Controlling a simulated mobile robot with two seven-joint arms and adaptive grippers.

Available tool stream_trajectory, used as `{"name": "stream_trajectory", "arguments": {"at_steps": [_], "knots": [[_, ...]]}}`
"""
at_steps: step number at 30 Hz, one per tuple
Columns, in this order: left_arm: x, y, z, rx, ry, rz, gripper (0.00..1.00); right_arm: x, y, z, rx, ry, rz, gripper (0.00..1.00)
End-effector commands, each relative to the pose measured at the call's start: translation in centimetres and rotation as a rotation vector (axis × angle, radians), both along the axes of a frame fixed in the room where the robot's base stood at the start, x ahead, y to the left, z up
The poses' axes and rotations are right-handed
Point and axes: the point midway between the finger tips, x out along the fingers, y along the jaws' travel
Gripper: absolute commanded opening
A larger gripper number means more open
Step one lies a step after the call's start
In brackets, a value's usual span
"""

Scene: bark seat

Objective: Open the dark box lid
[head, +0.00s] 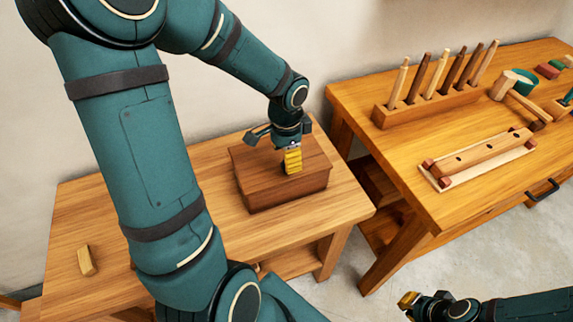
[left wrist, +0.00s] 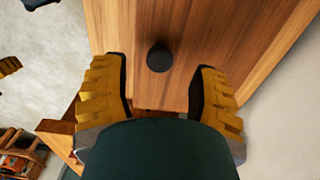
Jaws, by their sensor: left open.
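The dark box (head: 290,198) stands on the left wooden table, with its lid (head: 252,165) lying flat and closed on top. My left gripper (head: 291,162) points down over the lid. In the left wrist view, my open left gripper (left wrist: 162,92) has a finger on each side of a round black knob (left wrist: 159,57) on a wooden surface. I cannot tell whether the fingers touch the knob. In the head view the gripper hides the knob. My right gripper (head: 408,300) is low at the right, over the floor, away from the box; its opening is unclear.
The left table (head: 335,205) has bare wood around the box, and a small wooden block (head: 87,260) lies at its left. The right workbench (head: 440,195) holds a tool rack (head: 430,103), a mallet (head: 520,90) and a wooden jig (head: 478,160). A gap separates the tables.

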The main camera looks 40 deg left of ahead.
Motion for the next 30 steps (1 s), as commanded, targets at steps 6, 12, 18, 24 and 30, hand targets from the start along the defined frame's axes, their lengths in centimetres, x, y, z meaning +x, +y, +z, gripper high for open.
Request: {"name": "stream_trajectory", "arguments": {"at_steps": [6,12,18,24,30], "knots": [[0.0,0.0,-2.5,0.000,0.002,0.000,0.60,0.2,0.0,-0.9,0.000,-0.004,-0.001,0.00],[0.0,0.0,-2.9,-0.001,0.000,0.000,0.60,0.2,0.0,-1.0,-0.001,-0.006,-0.001,0.00],[0.0,0.0,-2.8,-0.001,0.000,0.000,0.59,0.2,0.0,-0.9,-0.001,-0.006,-0.001,0.00],[0.0,0.0,-2.8,0.000,0.000,0.000,0.00,0.2,0.0,-0.9,-0.001,-0.005,-0.001,0.00],[0.0,0.0,-2.7,-0.003,0.001,0.001,0.00,0.2,0.0,-0.8,-0.001,-0.005,-0.002,0.00]]}}
